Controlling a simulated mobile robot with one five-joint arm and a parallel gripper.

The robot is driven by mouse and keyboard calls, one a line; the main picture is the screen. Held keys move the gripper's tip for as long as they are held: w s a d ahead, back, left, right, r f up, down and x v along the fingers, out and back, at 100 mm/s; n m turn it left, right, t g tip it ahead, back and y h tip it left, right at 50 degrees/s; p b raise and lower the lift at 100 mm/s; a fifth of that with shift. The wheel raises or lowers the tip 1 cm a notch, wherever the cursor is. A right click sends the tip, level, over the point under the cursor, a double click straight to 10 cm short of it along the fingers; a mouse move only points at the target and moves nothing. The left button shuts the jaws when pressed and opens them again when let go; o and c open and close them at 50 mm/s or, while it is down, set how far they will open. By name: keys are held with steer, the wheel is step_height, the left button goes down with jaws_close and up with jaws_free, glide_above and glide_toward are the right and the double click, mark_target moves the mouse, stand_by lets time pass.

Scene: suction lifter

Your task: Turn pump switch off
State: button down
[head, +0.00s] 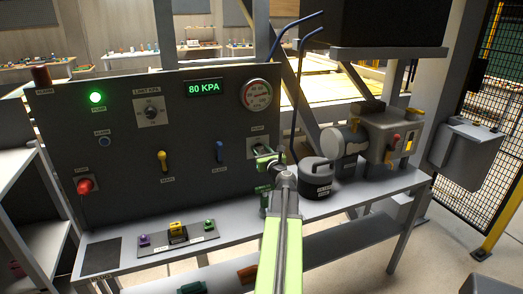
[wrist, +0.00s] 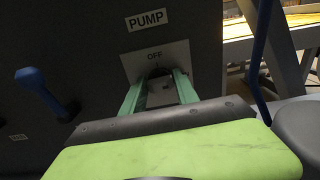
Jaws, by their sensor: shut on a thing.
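The pump switch plate (head: 255,142) is on the right part of the dark control panel, under a PUMP label. In the wrist view the plate (wrist: 136,64) shows the word OFF at its top. My gripper (head: 262,155) is at the plate, and its green fingers (wrist: 160,82) reach to it from either side of the dark switch knob (wrist: 158,72). The gripper is shut on this knob. The fingers and shadow hide most of the knob, so I cannot tell which way it points.
A green lamp (head: 96,98) glows on the panel, and the display (head: 203,88) reads 80 KPA. A blue lever (head: 220,151) is left of the switch. A dark round canister (head: 316,180) stands close to the right of my arm. A pump machine (head: 385,137) is farther right.

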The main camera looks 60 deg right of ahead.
steer(key=shift+s+f+n, duration=0.1)
steer(key=shift+s+n, duration=0.15)
steer(key=shift+n, duration=0.05)
steer(key=n, duration=0.4)
steer(key=shift+a, duration=0.1)
steer(key=n, duration=0.4)
steer(key=shift+w+n, duration=0.1)
steer(key=shift+n, duration=0.2)
steer(key=n, duration=0.4)
steer(key=shift+a+f, duration=0.1)
steer(key=shift+a, duration=0.05)
steer(key=n, duration=0.4)
steer(key=shift+n, duration=0.5)
steer(key=c, duration=1)
jaws_free()
steer(key=shift+o, duration=0.2)
